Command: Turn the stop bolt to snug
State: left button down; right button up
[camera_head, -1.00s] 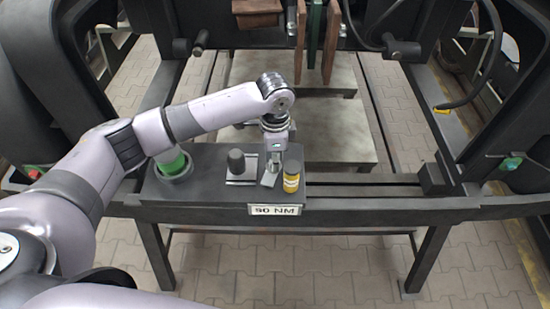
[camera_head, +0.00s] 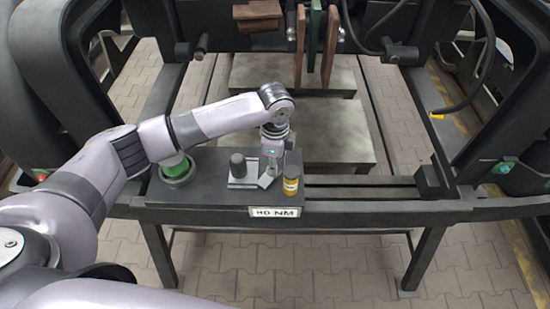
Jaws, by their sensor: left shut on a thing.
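My left gripper (camera_head: 270,168) points down over the dark box on the bench, between a dark knob and a yellow cylinder. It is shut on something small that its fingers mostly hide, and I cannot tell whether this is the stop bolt. A small light grey plate (camera_head: 265,181) shows tilted at its fingertips. The dark knob (camera_head: 237,163) stands upright in a light grey base (camera_head: 241,183) just left of the gripper. My right gripper is not in view.
The dark box (camera_head: 215,195) carries a white label (camera_head: 275,212) ending in NM. Dark rails (camera_head: 360,188) run right to a block (camera_head: 428,181). Dark frames flank both sides.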

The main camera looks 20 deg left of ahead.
pick_arm(q)
jog(key=m+p, duration=0.2)
jog(key=m, duration=0.1)
jog(key=shift+r+m, duration=0.15)
jog(key=shift+m, duration=0.15)
jog(key=shift+s+m+p, duration=0.1)
jog(key=shift+m+p, duration=0.5)
jog(key=shift+m, duration=0.9)
jog(key=c, duration=1.5)
grip_release()
jog(key=shift+o, duration=0.2)
notch_tip(320, 180, up, 12)
